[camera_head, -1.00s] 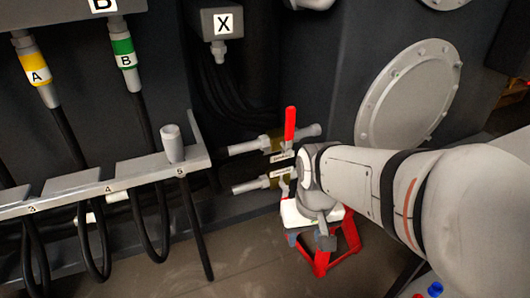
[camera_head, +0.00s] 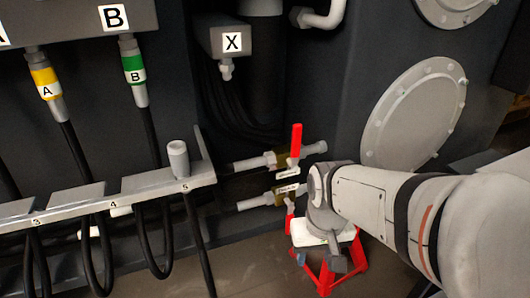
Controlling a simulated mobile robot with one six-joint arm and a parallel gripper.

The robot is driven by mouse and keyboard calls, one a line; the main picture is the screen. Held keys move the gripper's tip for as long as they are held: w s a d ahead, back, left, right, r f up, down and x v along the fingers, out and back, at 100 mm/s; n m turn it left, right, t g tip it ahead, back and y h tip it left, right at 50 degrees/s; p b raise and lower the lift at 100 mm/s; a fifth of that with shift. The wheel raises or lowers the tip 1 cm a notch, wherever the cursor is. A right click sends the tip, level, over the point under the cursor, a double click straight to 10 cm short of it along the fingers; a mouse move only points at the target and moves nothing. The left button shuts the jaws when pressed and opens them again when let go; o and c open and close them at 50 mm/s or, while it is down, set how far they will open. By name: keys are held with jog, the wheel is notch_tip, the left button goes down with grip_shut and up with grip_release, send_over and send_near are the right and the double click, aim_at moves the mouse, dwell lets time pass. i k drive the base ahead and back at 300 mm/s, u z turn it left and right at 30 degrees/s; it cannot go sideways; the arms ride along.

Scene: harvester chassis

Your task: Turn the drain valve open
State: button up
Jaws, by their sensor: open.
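Two brass-bodied valves sit on grey pipes low on the dark chassis wall. The upper valve (camera_head: 282,158) has a red lever standing up. The lower valve (camera_head: 283,194) has a red lever that appears to hang down, partly hidden by my wrist. Each has a small white tag too small to read, so I cannot tell which is the drain valve. My gripper (camera_head: 328,272), with red fingers, is below and right of the lower valve, pointing down. It is open and seems empty, and I see no contact with either lever.
A grey rail (camera_head: 110,198) with numbered slots and hanging black hoses is at left. A box marked X (camera_head: 231,42) is above the valves. A round bolted cover (camera_head: 414,115) is at right. Floor shows below.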

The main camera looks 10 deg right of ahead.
aim_at(290, 215)
jog(key=z, duration=1)
jog(key=k, duration=1.85)
jog(key=u, duration=0.75)
jog(key=i, duration=1.5)
jog(key=u, duration=0.05)
